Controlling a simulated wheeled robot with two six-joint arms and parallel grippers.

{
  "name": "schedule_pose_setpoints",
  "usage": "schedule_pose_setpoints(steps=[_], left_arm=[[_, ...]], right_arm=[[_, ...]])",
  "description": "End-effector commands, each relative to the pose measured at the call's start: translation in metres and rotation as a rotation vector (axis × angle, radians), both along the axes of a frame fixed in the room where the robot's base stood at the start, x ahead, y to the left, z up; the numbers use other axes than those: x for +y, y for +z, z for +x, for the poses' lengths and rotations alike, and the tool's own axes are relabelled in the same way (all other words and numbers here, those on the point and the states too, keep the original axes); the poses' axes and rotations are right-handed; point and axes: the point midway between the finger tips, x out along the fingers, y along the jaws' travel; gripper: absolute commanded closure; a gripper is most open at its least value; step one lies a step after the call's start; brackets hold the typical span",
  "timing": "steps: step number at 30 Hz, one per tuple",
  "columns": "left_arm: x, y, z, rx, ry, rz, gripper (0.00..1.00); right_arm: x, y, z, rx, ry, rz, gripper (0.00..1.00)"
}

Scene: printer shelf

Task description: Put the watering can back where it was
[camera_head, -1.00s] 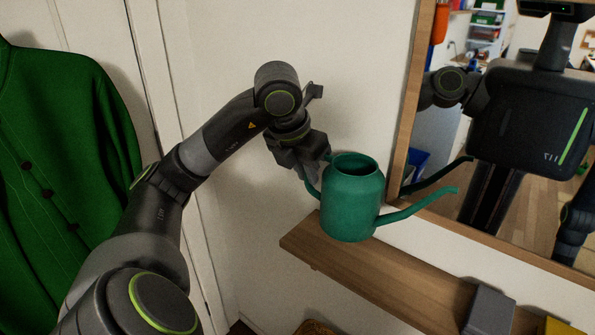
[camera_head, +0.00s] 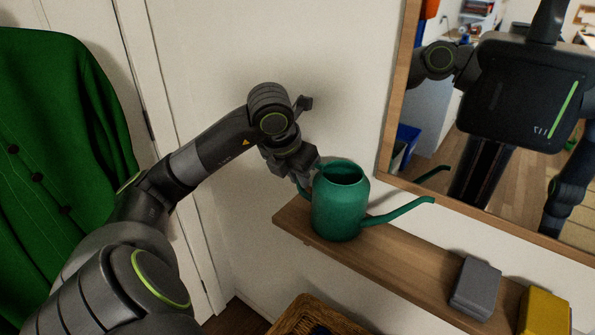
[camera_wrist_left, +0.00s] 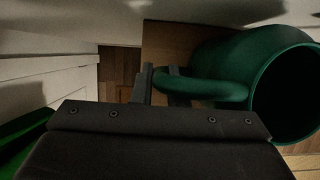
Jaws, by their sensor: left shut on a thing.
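The green watering can (camera_head: 338,208) is upright at the left end of the wooden shelf (camera_head: 410,268), its spout pointing right. Its base appears to rest on the shelf or sit just above it; I cannot tell which. My left gripper (camera_head: 306,176) is at the can's left side, shut on its handle. In the left wrist view the fingers (camera_wrist_left: 158,84) are around the green handle, and the can (camera_wrist_left: 235,58) with its dark opening lies to the right. My right gripper is not in view.
A grey box-like object (camera_head: 475,287) and a yellow one (camera_head: 543,312) stand farther right on the shelf. A wood-framed mirror (camera_head: 389,100) hangs above. A wicker basket (camera_head: 318,318) is below. A green cardigan (camera_head: 62,150) hangs at left. Shelf between can and grey object is clear.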

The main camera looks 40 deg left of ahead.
Motion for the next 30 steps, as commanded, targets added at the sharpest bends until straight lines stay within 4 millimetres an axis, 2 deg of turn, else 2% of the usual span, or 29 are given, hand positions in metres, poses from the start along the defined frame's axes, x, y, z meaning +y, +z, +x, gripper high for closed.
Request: schedule_pose_setpoints(steps=[6,7,12,23,26,30], left_arm=[[0.000,-0.002,0.001,-0.005,0.001,-0.001,1.00],[0.000,-0.003,0.000,0.000,0.000,0.001,0.85],[0.000,-0.002,0.000,0.000,0.000,0.000,0.65],[0.000,0.002,0.000,0.000,0.000,0.000,0.65],[0.001,0.010,-0.003,-0.004,-0.001,0.004,0.65],[0.000,0.032,-0.012,-0.004,0.001,0.008,0.65]], right_arm=[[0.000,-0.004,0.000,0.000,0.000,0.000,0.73],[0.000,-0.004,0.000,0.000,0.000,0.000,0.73],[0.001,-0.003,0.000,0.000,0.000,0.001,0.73],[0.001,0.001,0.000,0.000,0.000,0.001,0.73],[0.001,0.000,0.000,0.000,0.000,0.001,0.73],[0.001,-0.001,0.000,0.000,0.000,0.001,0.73]])
